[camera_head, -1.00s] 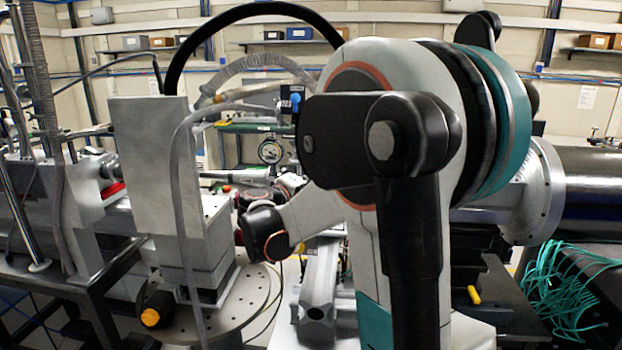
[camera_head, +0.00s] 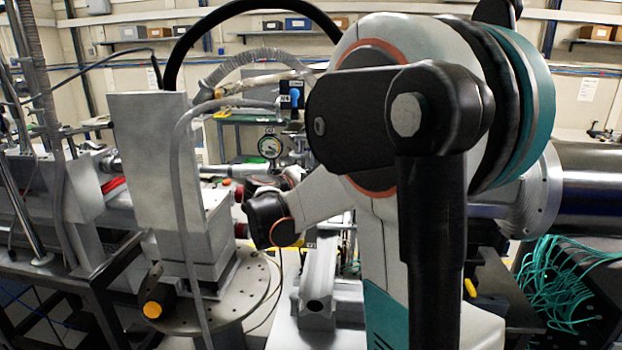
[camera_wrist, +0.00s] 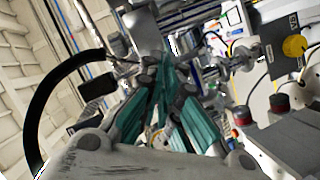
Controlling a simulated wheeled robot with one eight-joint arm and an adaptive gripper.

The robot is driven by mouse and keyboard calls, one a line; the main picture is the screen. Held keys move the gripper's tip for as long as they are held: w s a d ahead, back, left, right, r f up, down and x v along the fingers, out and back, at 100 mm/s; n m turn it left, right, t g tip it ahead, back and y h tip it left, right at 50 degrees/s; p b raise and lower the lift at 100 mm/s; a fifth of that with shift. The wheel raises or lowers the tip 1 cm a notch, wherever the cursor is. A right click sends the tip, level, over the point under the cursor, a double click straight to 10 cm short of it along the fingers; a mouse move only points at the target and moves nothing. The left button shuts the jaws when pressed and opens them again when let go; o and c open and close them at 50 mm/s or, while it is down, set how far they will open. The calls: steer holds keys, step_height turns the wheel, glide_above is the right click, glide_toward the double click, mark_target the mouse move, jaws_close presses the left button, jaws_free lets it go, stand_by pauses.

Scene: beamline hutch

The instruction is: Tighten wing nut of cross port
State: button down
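My gripper shows in the wrist view (camera_wrist: 165,80), with its teal fingers drawn close at the tips. I cannot tell if a small gap is left or if anything is between them. In the head view my arm hides the gripper. I cannot make out the wing nut in either view. Metal vacuum fittings (camera_wrist: 243,57) lie to the right of the fingertips in the wrist view, apart from them. In the head view a round dial gauge (camera_head: 270,146) and a blue-handled part (camera_head: 295,96) stand behind my arm. I cannot tell which fitting is the cross port.
A tall grey metal block (camera_head: 150,150) stands on a round perforated plate (camera_head: 255,285) at the left. A grey hose (camera_head: 182,170) hangs beside it. A large cylinder (camera_head: 590,190) is at the right, with teal cables (camera_head: 565,285) below. A yellow knob (camera_wrist: 294,45) shows in the wrist view.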

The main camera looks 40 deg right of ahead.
steer(key=c, duration=1.8)
jaws_free()
steer(key=shift+c, duration=0.2)
steer(key=shift+a, duration=0.15)
steer(key=v, duration=1.2)
steer(key=shift+f, duration=0.1)
steer(key=s+a+f+y+b, duration=0.1)
steer(key=s+a+f+y, duration=0.3)
steer(key=s+a+f, duration=0.2)
steer(key=s+a+f+n+t+y+b, duration=0.1)
steer(key=s+a+f+y, duration=0.4)
steer(key=a, duration=0.6)
steer(key=s+a+f+n+y+b, duration=0.1)
steer(key=s+a+f+y+b, duration=0.2)
steer(key=s+a+f+y, duration=0.2)
steer(key=s+a+f, duration=0.1)
steer(key=s+a, duration=0.2)
steer(key=shift+a+f, duration=0.2)
steer(key=shift+f, duration=0.15)
